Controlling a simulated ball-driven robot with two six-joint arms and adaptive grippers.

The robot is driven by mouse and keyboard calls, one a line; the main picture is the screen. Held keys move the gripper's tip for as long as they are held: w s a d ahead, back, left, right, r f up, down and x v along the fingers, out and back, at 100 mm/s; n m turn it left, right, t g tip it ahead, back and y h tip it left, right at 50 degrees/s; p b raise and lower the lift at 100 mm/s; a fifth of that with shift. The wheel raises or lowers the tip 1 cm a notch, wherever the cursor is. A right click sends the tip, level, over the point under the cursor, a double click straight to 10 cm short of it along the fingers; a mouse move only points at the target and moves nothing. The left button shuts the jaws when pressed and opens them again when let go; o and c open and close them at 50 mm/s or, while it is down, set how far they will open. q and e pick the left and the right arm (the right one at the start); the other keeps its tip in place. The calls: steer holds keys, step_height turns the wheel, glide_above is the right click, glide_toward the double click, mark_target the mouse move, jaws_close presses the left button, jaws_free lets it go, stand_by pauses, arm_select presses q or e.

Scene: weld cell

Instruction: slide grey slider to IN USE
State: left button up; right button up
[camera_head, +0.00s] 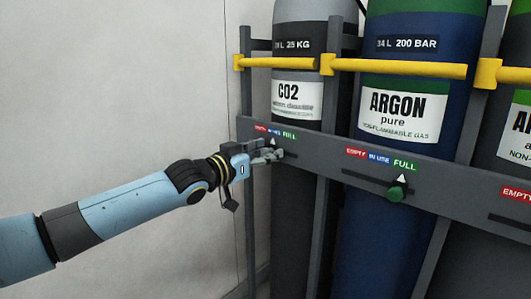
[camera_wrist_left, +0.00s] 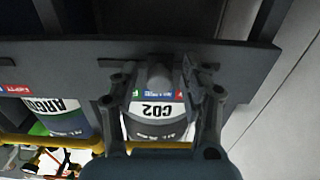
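The grey slider (camera_wrist_left: 158,76) is a round knob on the rail of the CO2 cylinder. In the head view it is largely hidden by my left gripper (camera_head: 266,154), but a white pointer shows just above, roughly below the blue IN USE label (camera_head: 274,132). In the left wrist view, which is upside down, the knob sits between the two spread fingers of my left gripper (camera_wrist_left: 160,85), with a gap on each side. The red EMPTY label (camera_head: 260,128) and green FULL label (camera_head: 289,135) flank IN USE. My right gripper is not in view.
The grey rail (camera_head: 330,154) crosses in front of the CO2 cylinder (camera_head: 297,190) and argon cylinder (camera_head: 375,235). A green slider (camera_head: 397,192) stands under FULL on the argon scale. Yellow bars (camera_head: 400,68) run above. The space left of the rack is clear.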

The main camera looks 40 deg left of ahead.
mark_target(265, 148)
arm_select(q)
step_height(265, 148, up, 10)
stand_by(0.6)
steer(key=shift+f, duration=0.1)
stand_by(0.3)
